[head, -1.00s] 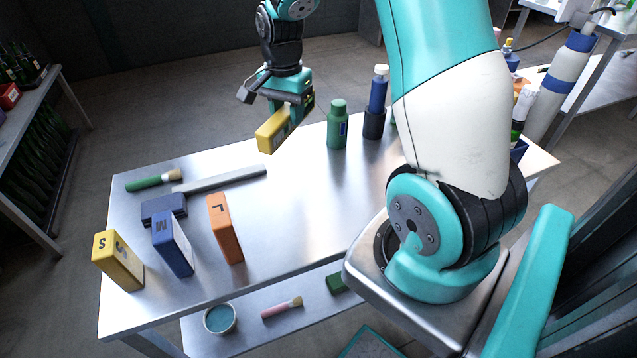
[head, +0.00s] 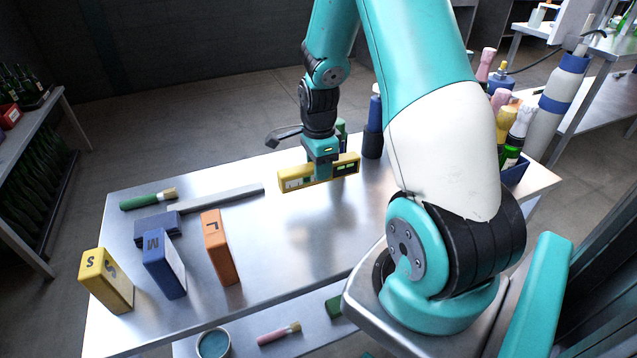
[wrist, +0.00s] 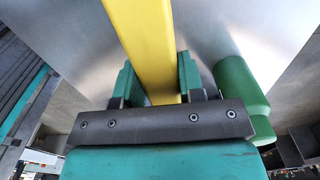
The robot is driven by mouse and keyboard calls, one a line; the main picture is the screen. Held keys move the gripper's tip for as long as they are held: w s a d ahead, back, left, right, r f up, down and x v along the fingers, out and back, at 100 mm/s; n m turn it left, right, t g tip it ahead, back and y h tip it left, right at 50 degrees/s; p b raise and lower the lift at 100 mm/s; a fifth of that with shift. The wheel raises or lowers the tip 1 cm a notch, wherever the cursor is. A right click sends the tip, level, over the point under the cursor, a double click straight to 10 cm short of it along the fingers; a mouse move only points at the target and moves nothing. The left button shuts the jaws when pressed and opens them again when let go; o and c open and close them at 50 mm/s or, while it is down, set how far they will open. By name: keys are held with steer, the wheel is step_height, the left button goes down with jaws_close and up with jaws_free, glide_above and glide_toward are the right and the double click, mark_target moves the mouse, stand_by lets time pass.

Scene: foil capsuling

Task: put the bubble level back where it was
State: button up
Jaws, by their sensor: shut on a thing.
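The yellow bubble level (head: 294,178) is a long bar in my gripper (head: 321,172), over the back middle of the metal table. It lies roughly level, running left to right in the head view. In the wrist view the yellow bar (wrist: 145,40) passes between the two green fingers of my gripper (wrist: 160,85), which are shut on it. I cannot tell whether its underside touches the table. A green bottle (wrist: 240,90) stands close to the right of my gripper in the wrist view.
On the table (head: 290,250) stand yellow S (head: 106,280), blue M (head: 164,264) and orange L (head: 220,247) blocks. Behind them lie a blue block (head: 157,228), a flat grey bar (head: 215,201) and a green-handled brush (head: 148,200). A dark blue bottle (head: 374,115) stands right of my gripper.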

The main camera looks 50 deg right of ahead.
mark_target(319, 183)
steer(key=shift+f, duration=2.55)
steer(key=shift+f, duration=0.1)
steer(key=o, duration=1.1)
